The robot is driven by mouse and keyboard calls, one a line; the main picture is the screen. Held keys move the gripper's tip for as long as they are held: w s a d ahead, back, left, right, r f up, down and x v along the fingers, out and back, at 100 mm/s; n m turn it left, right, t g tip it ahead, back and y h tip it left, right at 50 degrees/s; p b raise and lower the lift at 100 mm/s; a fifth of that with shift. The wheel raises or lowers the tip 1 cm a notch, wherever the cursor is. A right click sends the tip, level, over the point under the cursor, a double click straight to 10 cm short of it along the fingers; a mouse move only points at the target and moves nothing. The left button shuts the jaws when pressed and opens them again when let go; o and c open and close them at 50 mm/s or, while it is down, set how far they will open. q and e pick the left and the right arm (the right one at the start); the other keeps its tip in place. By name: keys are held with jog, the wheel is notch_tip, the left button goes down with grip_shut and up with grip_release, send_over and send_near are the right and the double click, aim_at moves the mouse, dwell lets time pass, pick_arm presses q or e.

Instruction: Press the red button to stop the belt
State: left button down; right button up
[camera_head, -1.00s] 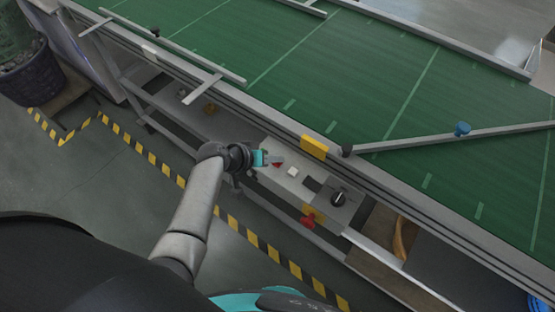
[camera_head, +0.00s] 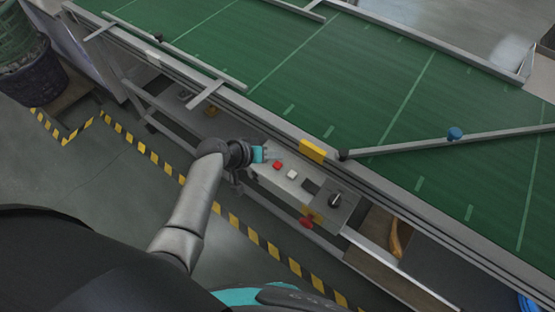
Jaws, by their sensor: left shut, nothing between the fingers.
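The red button (camera_head: 278,166) is a small square on the light grey control panel (camera_head: 288,184) at the side of the belt. A white button (camera_head: 292,174) sits just right of it. My left gripper (camera_head: 268,154) is shut and empty, with its tip just up and left of the red button and apart from it in the picture. Its height above the panel is hard to tell. The green belt (camera_head: 390,95) lies behind the panel. My right gripper is not in view.
A black rotary knob (camera_head: 335,200) is on the panel's right part. A red mushroom-shaped knob on a yellow plate (camera_head: 313,213) is on the front below. A yellow block (camera_head: 312,151) sits on the belt's edge rail. Yellow-black tape marks the floor.

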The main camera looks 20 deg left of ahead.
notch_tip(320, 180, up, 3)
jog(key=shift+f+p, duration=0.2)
jog(key=shift+p, duration=0.75)
